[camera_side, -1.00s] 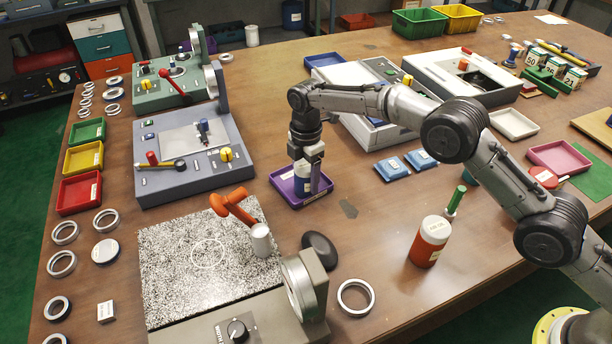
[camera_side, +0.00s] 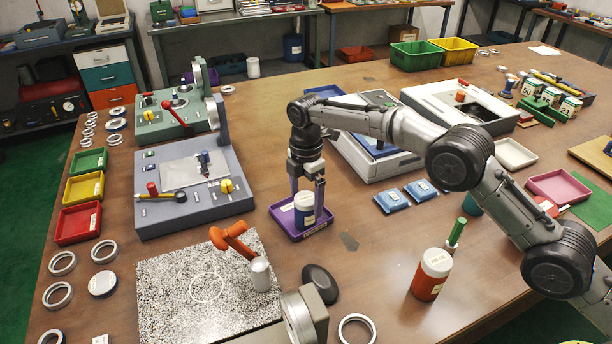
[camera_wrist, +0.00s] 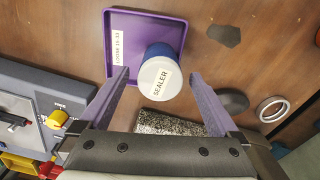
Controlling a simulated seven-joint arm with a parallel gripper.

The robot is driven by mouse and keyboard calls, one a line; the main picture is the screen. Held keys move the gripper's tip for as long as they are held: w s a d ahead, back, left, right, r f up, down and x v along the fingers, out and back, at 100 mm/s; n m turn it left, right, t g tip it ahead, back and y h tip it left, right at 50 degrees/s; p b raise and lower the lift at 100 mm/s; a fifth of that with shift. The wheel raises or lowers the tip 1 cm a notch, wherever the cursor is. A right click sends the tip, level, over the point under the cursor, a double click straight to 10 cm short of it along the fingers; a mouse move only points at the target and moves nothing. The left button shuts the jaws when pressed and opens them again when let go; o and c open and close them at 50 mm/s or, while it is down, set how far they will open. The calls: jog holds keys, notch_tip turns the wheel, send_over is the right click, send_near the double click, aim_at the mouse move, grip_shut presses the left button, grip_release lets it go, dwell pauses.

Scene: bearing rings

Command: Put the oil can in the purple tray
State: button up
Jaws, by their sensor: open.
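A blue can with a white lid (camera_side: 304,210) stands upright in the purple tray (camera_side: 283,222). In the wrist view the lid of this can (camera_wrist: 160,79) reads "SEALER", and the tray (camera_wrist: 176,28) carries a white label. My gripper (camera_side: 307,188) is open above the tray. Its fingers point down on either side of the can's top, with gaps beside the lid in the wrist view (camera_wrist: 158,80). A red-orange container with a white lid (camera_side: 430,280) stands on the table at right; its label is too small to read. I cannot tell which container is the oil can.
A speckled plate (camera_side: 190,290) holds a silver cylinder with an orange part (camera_side: 261,274). A dark oval object (camera_side: 320,284) and a grey machine lie near it. Blue packets (camera_side: 392,200) lie right of the tray. Table between the tray and red-orange container is mostly clear.

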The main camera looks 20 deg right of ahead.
notch_tip(320, 180, up, 8)
jog(key=shift+f, duration=0.15)
dwell(0.3)
jog(key=shift+d+r, duration=0.15)
jog(key=shift+r, duration=0.2)
jog(key=s+d+r+m+t, duration=0.1)
jog(key=s+d+r+m, duration=0.4)
jog(key=s+d+r, duration=0.3)
jog(key=s+d+r+m+t, duration=0.2)
jog(key=s+d+r+m, duration=0.3)
jog(key=s+d+r, duration=0.45)
jog(key=s+d+r+m+t, duration=0.1)
jog(key=s+d+m, duration=0.35)
jog(key=s, duration=0.55)
jog(key=s+d+f+m, duration=0.1)
jog(key=s+f+m, duration=0.2)
jog(key=s, duration=0.4)
jog(key=s+d+f+m+t, duration=0.1)
jog(key=s+d+f+m, duration=0.1)
jog(key=s, duration=0.5)
notch_tip(320, 180, down, 3)
jog(key=shift+r+m+t, duration=0.1)
jog(key=shift+m+t, duration=0.2)
jog(key=shift+m, duration=0.45)
